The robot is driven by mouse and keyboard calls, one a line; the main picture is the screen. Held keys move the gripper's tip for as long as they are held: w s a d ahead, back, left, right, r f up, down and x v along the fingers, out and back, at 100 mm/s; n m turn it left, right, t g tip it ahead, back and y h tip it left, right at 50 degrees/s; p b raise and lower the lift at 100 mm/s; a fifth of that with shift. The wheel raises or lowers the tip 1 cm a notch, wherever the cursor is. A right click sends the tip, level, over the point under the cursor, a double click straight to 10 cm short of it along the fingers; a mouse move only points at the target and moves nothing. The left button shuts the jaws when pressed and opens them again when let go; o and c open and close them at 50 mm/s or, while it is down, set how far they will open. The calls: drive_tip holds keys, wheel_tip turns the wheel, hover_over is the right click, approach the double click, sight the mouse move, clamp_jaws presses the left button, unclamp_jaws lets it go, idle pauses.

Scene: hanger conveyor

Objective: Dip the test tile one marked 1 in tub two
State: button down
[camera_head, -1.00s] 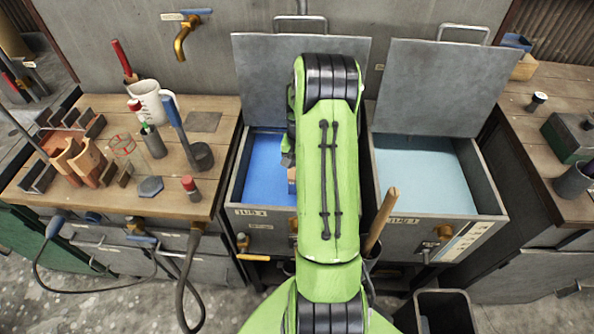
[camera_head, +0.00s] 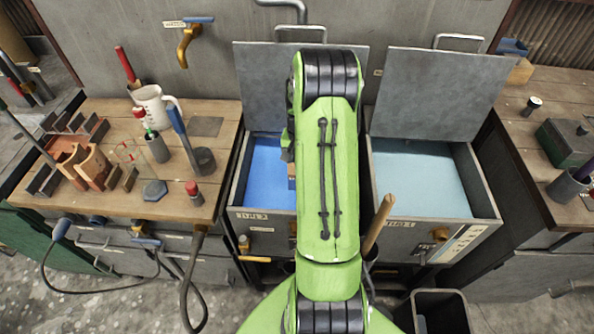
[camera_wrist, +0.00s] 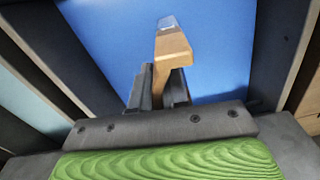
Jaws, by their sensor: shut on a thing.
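My gripper (camera_wrist: 160,88) is shut on a tan-brown tile (camera_wrist: 173,48) in the wrist view, over the tub of blue liquid (camera_wrist: 115,40). The tile's far end looks grey-blue; I cannot tell whether it touches the liquid. No mark 1 shows on it. In the head view the blue tub (camera_head: 236,190) is at left, its lid raised behind, and a sliver of brown (camera_head: 292,182) shows beside my arm, which hides the gripper. A tub of pale blue liquid (camera_head: 488,205) stands open to the right. The tub labels are too small to read surely.
A wooden bench (camera_head: 125,200) at left holds terracotta pieces (camera_head: 90,166) in a rack, a white jug (camera_head: 152,104) and several tools. Raised lids (camera_head: 435,95) stand behind both tubs. A wooden handle (camera_head: 378,224) sticks up between the tubs. A black bin (camera_head: 440,310) is at front right.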

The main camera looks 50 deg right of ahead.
wheel_tip(320, 180, up, 8)
drive_tip(key=p, duration=0.5)
idle(0.4)
